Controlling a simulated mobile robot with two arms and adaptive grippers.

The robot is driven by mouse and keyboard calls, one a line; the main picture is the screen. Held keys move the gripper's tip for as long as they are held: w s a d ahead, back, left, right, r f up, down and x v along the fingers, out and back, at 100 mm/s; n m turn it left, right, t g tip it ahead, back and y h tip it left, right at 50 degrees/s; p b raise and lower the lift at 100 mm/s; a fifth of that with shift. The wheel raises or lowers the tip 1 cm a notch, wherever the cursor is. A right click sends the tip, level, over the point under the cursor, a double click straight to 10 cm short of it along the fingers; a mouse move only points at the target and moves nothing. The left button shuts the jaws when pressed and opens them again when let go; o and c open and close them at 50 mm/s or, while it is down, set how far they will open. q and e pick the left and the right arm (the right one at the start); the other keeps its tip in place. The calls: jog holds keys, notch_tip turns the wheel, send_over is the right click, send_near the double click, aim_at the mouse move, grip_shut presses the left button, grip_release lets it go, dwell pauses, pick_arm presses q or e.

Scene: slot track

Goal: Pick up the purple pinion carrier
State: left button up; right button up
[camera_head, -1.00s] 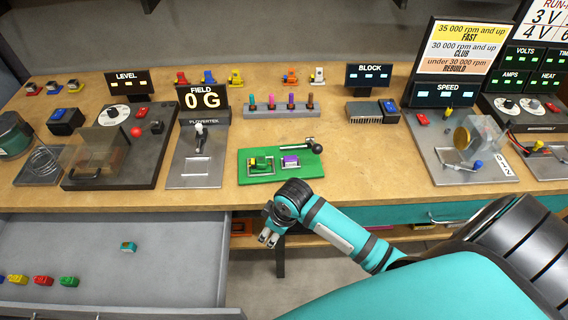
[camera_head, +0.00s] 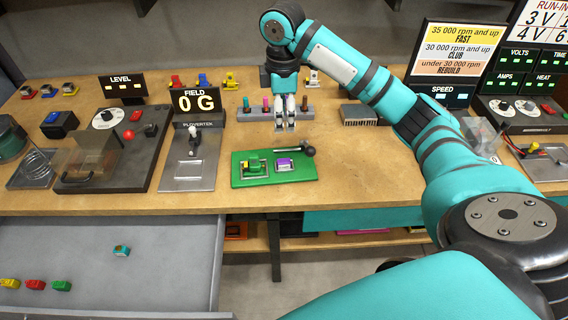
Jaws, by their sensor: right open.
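My right gripper (camera_head: 285,125) points down over the rack of coloured pegs (camera_head: 256,115), its two pale fingers apart and empty. Teal, pink and brown pegs show in the rack beside the fingers. The purple peg of this rack is hidden behind my right gripper, so I cannot tell if the fingers are around it or in front of it. A purple-topped block (camera_head: 284,163) sits on the green board (camera_head: 244,180) in front of the rack, below the gripper and apart from it. My left gripper is not in view.
A black-knobbed lever (camera_head: 307,150) is at the green board's right. The FIELD display and its lever plate (camera_head: 188,180) stand to the left. A finned block (camera_head: 359,115) is right of the rack. A grey drawer (camera_head: 170,260) is open at lower left.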

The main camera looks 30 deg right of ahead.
jog(key=p, duration=0.2)
send_over(284, 160)
notch_tip(284, 160, down, 11)
jog(key=shift+s+f, duration=0.1)
jog(key=shift+s, duration=0.05)
notch_tip(284, 160, down, 4)
jog(key=shift+p, duration=0.6)
jog(key=shift+f, duration=0.55)
grip_shut()
